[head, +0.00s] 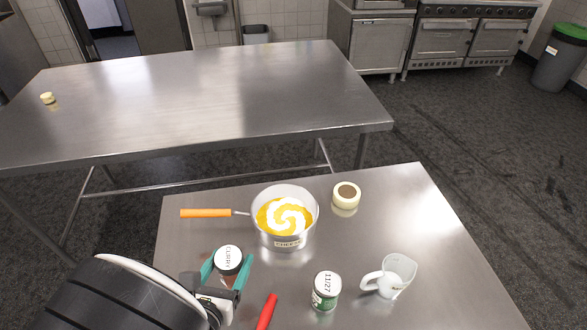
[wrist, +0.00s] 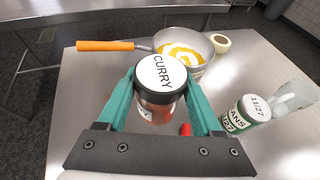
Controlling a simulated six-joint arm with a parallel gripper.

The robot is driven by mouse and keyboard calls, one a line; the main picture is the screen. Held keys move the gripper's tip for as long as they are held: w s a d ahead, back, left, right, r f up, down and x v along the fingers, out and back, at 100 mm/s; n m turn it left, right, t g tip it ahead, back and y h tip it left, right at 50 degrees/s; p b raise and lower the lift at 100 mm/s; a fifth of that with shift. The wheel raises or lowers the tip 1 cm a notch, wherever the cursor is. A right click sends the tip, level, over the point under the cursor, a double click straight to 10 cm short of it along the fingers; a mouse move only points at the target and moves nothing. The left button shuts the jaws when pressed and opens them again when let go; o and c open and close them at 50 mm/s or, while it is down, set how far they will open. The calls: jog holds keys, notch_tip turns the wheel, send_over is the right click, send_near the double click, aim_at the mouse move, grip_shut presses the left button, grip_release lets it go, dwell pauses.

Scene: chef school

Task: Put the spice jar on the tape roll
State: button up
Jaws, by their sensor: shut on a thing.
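The spice jar (head: 229,261) has a black lid with a white top label reading CURRY. It also shows in the wrist view (wrist: 161,80), upright between the teal fingers. My gripper (head: 226,268) is shut on the jar, at the left front of the near steel table; I cannot tell whether the jar is clear of the table top. The tape roll (head: 346,195) is cream with a brown centre and lies flat at the table's back, right of the pan. It shows in the wrist view (wrist: 221,43) at the upper right, apart from the jar.
A pan (head: 284,241) with an orange handle (head: 206,213) stands between jar and tape roll, holding yellow and white contents. A green-labelled can (head: 326,291), a white measuring cup (head: 392,276) and a red handle (head: 267,311) are at the front. Table right of the tape roll is clear.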

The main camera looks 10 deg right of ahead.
jog(key=w+d+r+m+g+h, duration=0.1)
jog(key=w+d+m+g+h, duration=0.3)
jog(key=w+d, duration=1.05)
jog(key=w+d+r+m+g+h, duration=0.1)
jog(key=d+r+m+g+h, duration=0.2)
jog(key=d, duration=2.2)
jog(key=m+t, duration=0.1)
send_over(347, 192)
notch_tip(347, 192, down, 10)
jog(key=shift+r, duration=0.1)
jog(key=shift+f, duration=0.45)
